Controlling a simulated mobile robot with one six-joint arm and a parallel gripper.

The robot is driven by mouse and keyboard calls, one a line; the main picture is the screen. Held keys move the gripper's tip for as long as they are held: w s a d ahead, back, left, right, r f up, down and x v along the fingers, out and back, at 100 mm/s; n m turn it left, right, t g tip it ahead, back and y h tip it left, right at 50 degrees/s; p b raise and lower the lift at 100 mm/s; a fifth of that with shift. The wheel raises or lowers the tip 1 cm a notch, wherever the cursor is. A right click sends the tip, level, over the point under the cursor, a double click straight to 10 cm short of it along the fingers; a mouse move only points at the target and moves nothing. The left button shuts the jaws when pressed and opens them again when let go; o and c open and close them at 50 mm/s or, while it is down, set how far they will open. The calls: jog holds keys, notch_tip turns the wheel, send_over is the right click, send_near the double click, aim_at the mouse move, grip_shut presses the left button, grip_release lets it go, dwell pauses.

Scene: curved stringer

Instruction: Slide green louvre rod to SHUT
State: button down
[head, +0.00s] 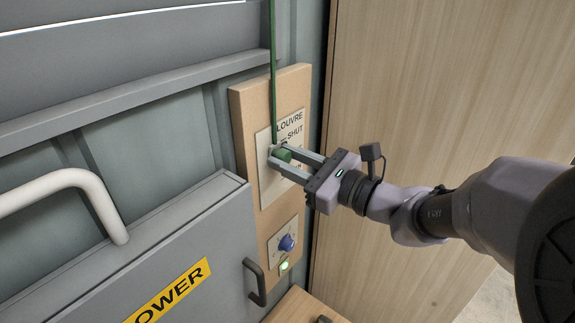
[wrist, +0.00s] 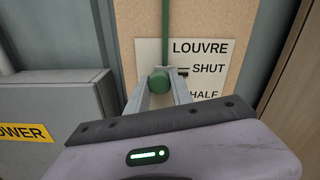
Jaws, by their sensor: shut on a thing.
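A thin green rod (head: 273,70) runs down the wall to a green knob (head: 283,155) in front of a white LOUVRE plate (head: 290,128) on a wooden board. In the wrist view, the rod (wrist: 165,30) runs up from the round knob (wrist: 159,82). The plate (wrist: 207,67) reads LOUVRE, SHUT and HALF; lower marks are hidden behind my gripper. My gripper (head: 282,158) is shut on the knob, one finger on each side. In the wrist view, the knob is close to the height of the SHUT mark, slightly below it.
Below the plate are a blue dial (head: 287,243) and a lit green lamp (head: 284,266). A grey cabinet (head: 130,250) with a yellow POWER label and a black handle (head: 254,281) stands left. A white curved handle (head: 75,182) sticks out. A wooden panel (head: 420,90) stands right.

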jog(key=shift+r, duration=0.75)
jog(key=c, duration=1.1)
grip_release()
jog(key=shift+d, duration=0.2)
jog(key=b+v, duration=0.1)
jog(key=v, duration=1.6)
jog(key=shift+s+b, duration=0.15)
jog(key=shift+b, duration=0.15)
